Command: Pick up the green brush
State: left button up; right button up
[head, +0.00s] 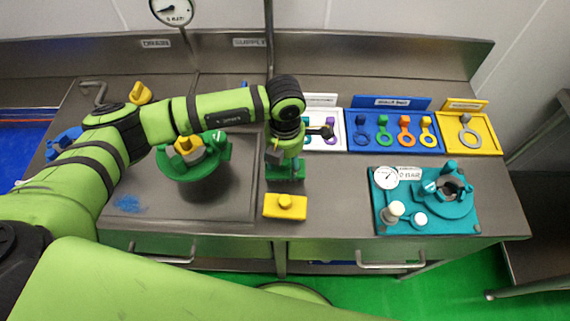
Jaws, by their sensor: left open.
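The green brush (285,174) is on the steel counter near the middle, just behind a yellow block with a round knob (285,207). Only part of the green brush shows, because my wrist covers its top and back. My left gripper (287,153) points down right over the green brush and is open. Its fingertips are mostly hidden by the wrist, so I cannot tell whether they touch the brush. My right gripper does not show.
A green valve part with a yellow centre (190,165) stands left under my forearm. A teal board with a gauge (430,222) lies right. A blue tray of coloured rings (395,145) and a yellow tray (485,139) sit behind. Counter between brush and teal board is clear.

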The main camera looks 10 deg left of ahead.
pick_arm(q)
grip_shut()
dwell(0.3)
jog(key=shift+r+b, duration=0.45)
jog(key=shift+r, duration=0.05)
notch_tip(320, 180, up, 3)
jog(key=shift+w+f+b, duration=0.1)
jog(key=shift+f+b, duration=0.05)
jog(key=shift+b, duration=0.65)
jog(key=s+d+r+b, duration=0.3)
jog(key=s+d+r, duration=0.3)
jog(key=s, duration=0.4)
jog(key=shift+d+r, duration=0.3)
jog(key=shift+r, duration=0.35)
